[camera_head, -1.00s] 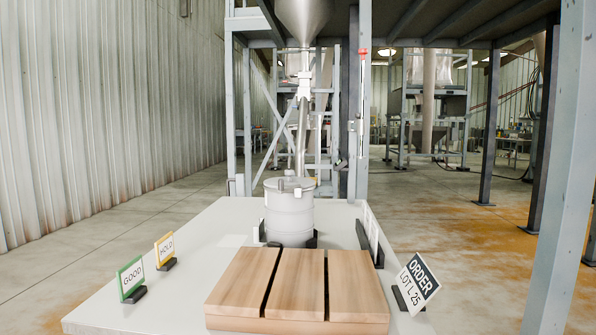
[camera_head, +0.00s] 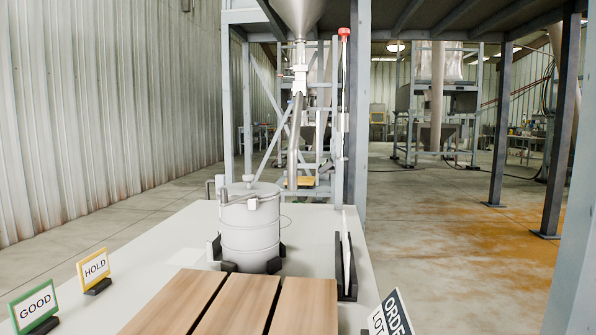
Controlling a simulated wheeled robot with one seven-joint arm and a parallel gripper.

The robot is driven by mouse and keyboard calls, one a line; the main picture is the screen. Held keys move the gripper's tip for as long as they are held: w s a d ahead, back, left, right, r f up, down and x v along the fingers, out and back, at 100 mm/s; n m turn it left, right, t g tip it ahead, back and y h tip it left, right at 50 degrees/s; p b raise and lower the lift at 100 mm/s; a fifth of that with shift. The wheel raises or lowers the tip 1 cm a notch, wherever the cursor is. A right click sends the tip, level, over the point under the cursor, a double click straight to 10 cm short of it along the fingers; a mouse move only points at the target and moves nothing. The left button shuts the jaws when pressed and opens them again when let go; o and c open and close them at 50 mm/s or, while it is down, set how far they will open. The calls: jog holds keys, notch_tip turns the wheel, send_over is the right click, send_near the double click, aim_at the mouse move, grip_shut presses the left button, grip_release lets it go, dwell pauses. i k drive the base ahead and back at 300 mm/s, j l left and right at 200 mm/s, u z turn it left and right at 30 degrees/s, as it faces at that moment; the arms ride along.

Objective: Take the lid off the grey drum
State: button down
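The grey drum (camera_head: 249,235) stands upright on the pale table, held among small dark corner blocks. Its lid (camera_head: 249,191) sits on top, with a small knob at its middle. A clamp or latch part shows at the rim on the left. My gripper is not in view.
A wooden slatted board (camera_head: 235,305) lies in front of the drum. A yellow HOLD sign (camera_head: 94,268) and a green GOOD sign (camera_head: 35,306) stand at left. An ORDER card (camera_head: 391,315) and an upright panel (camera_head: 347,255) stand at right. A hopper frame rises behind.

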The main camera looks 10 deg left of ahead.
aim_at(262, 189)
jog(key=i+l, duration=0.6)
jog(key=i+l+u, duration=0.1)
jog(key=l, duration=0.2)
jog(key=l+u, duration=0.15)
jog(key=i+l, duration=0.05)
jog(key=l, duration=0.1)
